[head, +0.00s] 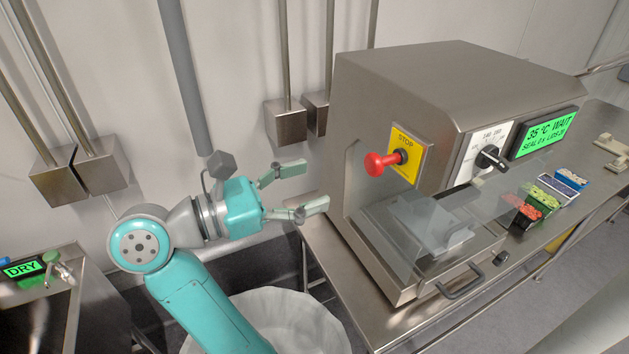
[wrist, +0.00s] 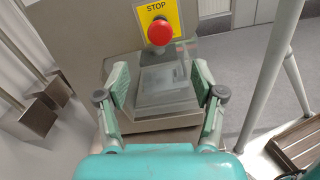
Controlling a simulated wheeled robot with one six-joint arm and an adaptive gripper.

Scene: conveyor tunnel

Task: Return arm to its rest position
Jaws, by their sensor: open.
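My teal arm reaches up from the bottom of the head view. My gripper (head: 307,187) is open and empty, left of the steel machine (head: 440,85) and apart from it. In the wrist view my gripper (wrist: 160,90) shows its two pale green fingers spread wide, with nothing between them but the view of the machine. Ahead of it are the red stop button (head: 382,164) on its yellow plate and the clear glass cover (head: 395,240). The red button also shows at the top of the wrist view (wrist: 159,32).
A dial (head: 491,157) and a green display (head: 546,131) are on the machine front. Several small packs (head: 541,200) lie on the bench to the right. A white bin (head: 290,325) stands below my arm. A steel counter with a "DRY" display (head: 22,268) is at left.

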